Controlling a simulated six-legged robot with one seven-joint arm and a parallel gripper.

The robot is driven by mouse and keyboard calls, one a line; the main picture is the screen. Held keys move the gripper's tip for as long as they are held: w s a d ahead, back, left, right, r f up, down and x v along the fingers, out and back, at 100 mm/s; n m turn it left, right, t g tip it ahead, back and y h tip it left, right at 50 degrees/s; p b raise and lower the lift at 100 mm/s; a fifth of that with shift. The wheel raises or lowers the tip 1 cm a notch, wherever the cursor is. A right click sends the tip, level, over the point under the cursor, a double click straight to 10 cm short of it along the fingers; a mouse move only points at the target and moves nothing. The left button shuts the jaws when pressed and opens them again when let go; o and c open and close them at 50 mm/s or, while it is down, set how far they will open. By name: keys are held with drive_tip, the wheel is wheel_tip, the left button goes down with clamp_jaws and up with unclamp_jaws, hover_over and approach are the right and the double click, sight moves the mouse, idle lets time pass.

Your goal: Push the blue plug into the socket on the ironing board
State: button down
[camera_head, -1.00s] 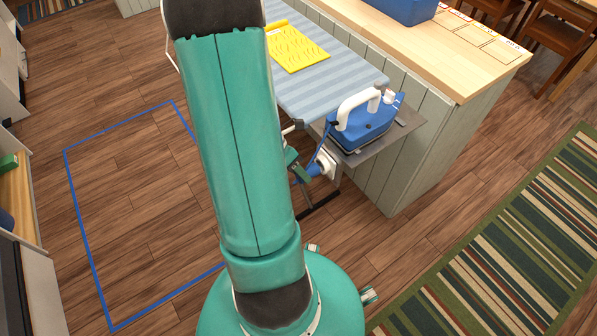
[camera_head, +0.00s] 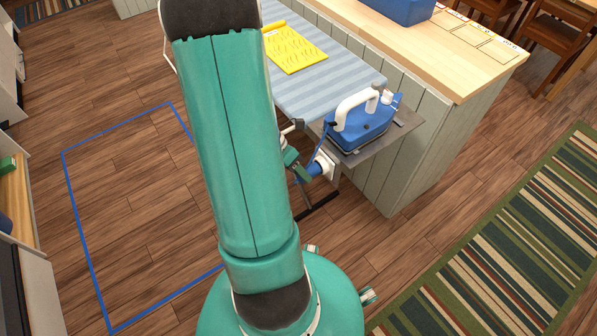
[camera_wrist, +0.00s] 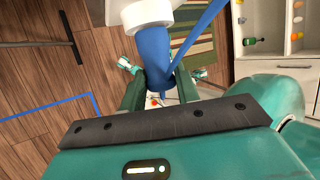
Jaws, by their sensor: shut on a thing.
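The blue plug (camera_wrist: 152,48) is held between the green fingers of my gripper (camera_wrist: 157,82) in the wrist view, its blue cord running up and to the right. The plug's far end meets the white socket (camera_wrist: 145,14); I cannot tell how deep it sits. In the head view the plug (camera_head: 309,173) shows small beside the white socket (camera_head: 326,163), under the end of the striped ironing board (camera_head: 325,73). My gripper (camera_head: 297,166) is partly hidden there by my arm.
A blue iron (camera_head: 360,125) with a white handle stands on the grey rest plate (camera_head: 405,122) just above the socket. A yellow cloth (camera_head: 296,50) lies on the board. A wooden counter (camera_head: 440,65) stands behind. Wooden floor is open at the left, inside a blue taped outline (camera_head: 82,235).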

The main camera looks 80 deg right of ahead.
drive_tip(key=shift+s+d, duration=0.6)
drive_tip(key=shift+d, duration=0.1)
idle(0.5)
drive_tip(key=c, duration=1.1)
unclamp_jaws()
drive_tip(key=shift+s, duration=0.1)
drive_tip(key=o, duration=0.6)
drive_tip(key=shift+a, duration=0.1)
drive_tip(key=w+a, duration=0.5)
drive_tip(key=shift+a, duration=0.1)
